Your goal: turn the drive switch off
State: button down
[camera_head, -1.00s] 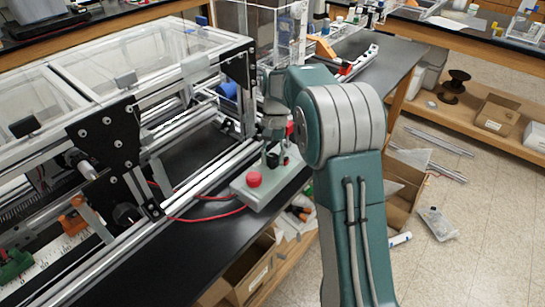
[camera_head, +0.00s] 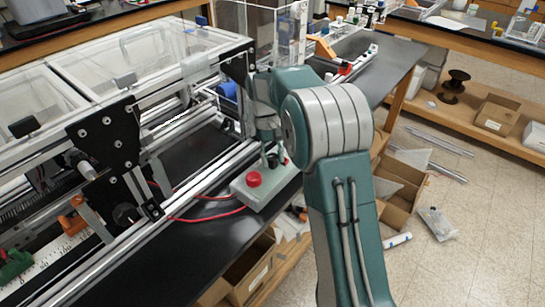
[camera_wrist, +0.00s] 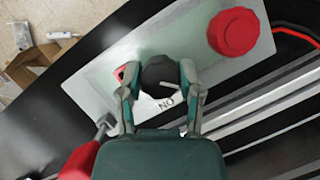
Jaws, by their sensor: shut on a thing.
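The drive switch is a round black knob (camera_wrist: 158,74) with a pale pointer line, on a pale grey-green control box (camera_wrist: 95,75). My gripper (camera_wrist: 158,82) is shut on the knob, one finger on each side. The pointer line lies slantwise, close to the right finger. An upside-down "ON" label (camera_wrist: 166,103) shows beside the knob, and a small red mark (camera_wrist: 120,73) shows on its other side. In the head view, my gripper (camera_head: 272,156) is down at the control box (camera_head: 262,198), and the knob is mostly hidden.
A large red button (camera_wrist: 233,32) sits beside the knob; it also shows in the head view (camera_head: 254,179). A red cable (camera_head: 205,219) runs from the box. The extrusion frame (camera_head: 155,150) stands to the left. A red part (camera_wrist: 79,162) shows near my gripper.

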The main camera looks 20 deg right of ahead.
aim_at(272, 156)
jog(key=shift+f, duration=0.1)
jog(key=shift+c, duration=1.3)
grip_release()
notch_tip(272, 156, up, 10)
jog(key=shift+w+a+f, duration=0.1)
jog(key=shift+f, duration=0.1)
jog(key=shift+r, duration=0.2)
